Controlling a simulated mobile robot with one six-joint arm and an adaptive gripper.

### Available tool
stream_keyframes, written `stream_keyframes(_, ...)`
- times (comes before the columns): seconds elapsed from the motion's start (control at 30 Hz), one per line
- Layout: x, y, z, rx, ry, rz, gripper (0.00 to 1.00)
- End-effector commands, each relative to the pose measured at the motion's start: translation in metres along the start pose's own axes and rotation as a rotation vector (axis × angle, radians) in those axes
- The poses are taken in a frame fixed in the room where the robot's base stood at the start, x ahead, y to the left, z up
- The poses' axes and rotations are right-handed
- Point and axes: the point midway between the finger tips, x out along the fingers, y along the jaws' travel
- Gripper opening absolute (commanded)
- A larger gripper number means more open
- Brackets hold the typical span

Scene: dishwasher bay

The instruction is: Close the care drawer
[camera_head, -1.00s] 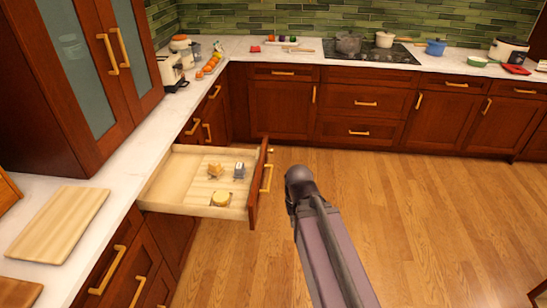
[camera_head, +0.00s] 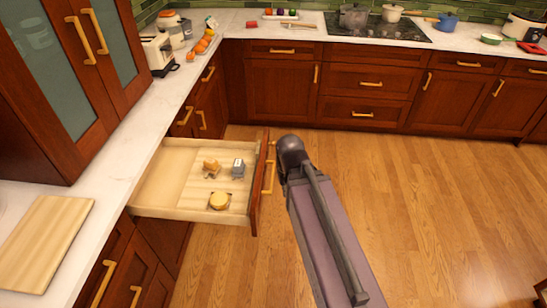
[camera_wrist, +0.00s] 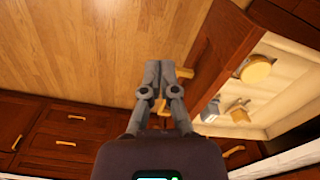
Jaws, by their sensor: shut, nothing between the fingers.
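The care drawer stands pulled out from the left counter run, its pale wooden tray (camera_head: 165,205) open to view. Its red-brown front panel (camera_head: 256,205) has a brass handle (camera_head: 270,168). Inside lie a round yellow item (camera_head: 219,201), a small tan item (camera_head: 211,169) and a grey item (camera_head: 238,168). In the wrist view, my gripper (camera_wrist: 170,68) is shut and empty, just outside the drawer front (camera_wrist: 220,50). The drawer handle (camera_wrist: 184,74) shows partly behind the fingers; contact cannot be told. In the head view my arm hides the gripper.
The left counter (camera_head: 130,150) holds a cutting board (camera_head: 45,240) and a toaster (camera_head: 158,52). A tall glass-doored cabinet (camera_head: 60,70) rises above the counter at left. Wooden floor (camera_head: 430,210) is clear to the right of the drawer.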

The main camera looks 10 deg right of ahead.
Motion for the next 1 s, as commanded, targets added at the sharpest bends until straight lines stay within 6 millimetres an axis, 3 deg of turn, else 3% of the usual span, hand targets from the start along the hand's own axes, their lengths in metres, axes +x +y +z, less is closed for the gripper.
stream_keyframes(0.57, 0.006, -0.001, -0.004, 0.006, -0.002, -0.019, 0.0)
stream_keyframes(0.77, 0.028, -0.007, -0.019, 0.026, -0.008, -0.101, 0.0)
stream_keyframes(1.0, 0.066, -0.01, -0.051, 0.08, -0.014, -0.294, 0.0)
